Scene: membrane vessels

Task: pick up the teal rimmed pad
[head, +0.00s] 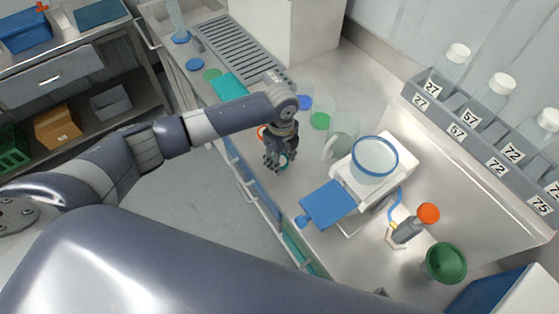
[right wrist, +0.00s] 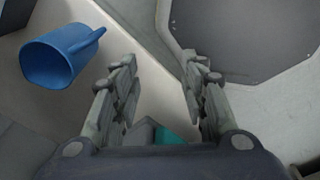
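The teal rimmed pad (head: 285,159) is a small pale disc with a teal edge near the front edge of the counter, partly hidden by my left gripper. My left gripper (head: 276,164) points down right over it, with its fingers looking spread apart; whether they touch the pad cannot be told. A red-rimmed round piece (head: 261,132) shows partly behind that gripper. My right gripper is outside the head view; in the right wrist view the right gripper (right wrist: 162,90) is open with nothing between its fingertips.
On the counter (head: 335,85) stand a clear jug (head: 342,136), a blue-rimmed vessel (head: 374,158) on a white stand, a blue plate (head: 328,203) and a green funnel (head: 446,262). A rack (head: 470,133) of bottles is at right. The right wrist view shows a blue mug (right wrist: 50,62).

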